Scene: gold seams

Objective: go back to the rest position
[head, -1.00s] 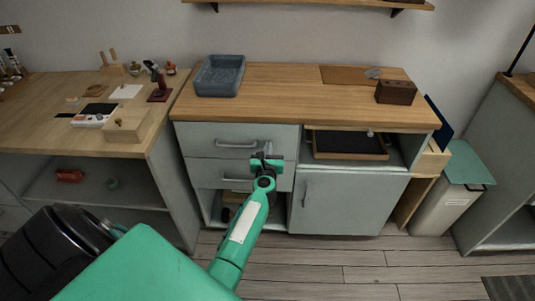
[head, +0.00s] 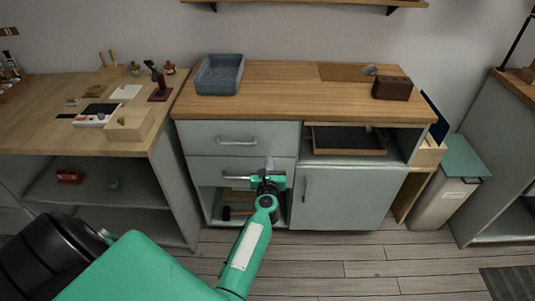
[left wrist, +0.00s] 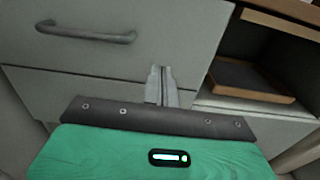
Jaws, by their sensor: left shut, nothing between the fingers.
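My left gripper (head: 269,164) is in front of the grey cabinet (head: 345,197), near its lower drawer (head: 205,168) in the head view. In the left wrist view its two fingers (left wrist: 160,86) are together and hold nothing. They show against the drawer fronts, and I cannot tell the exact gap to them. The upper drawer (left wrist: 180,30) with its bar handle (left wrist: 85,33) is shut. The lower drawer's handle is partly hidden by my gripper in the head view. My right gripper is in neither view.
A blue-grey bin (head: 219,75) and a brown box (head: 392,88) stand on the wooden cabinet top (head: 290,95). A dark tray (head: 349,139) lies in the open shelf. A workbench (head: 40,92) stands left; a green-lidded bin (head: 445,190) stands right. The floor (head: 350,268) in front is clear.

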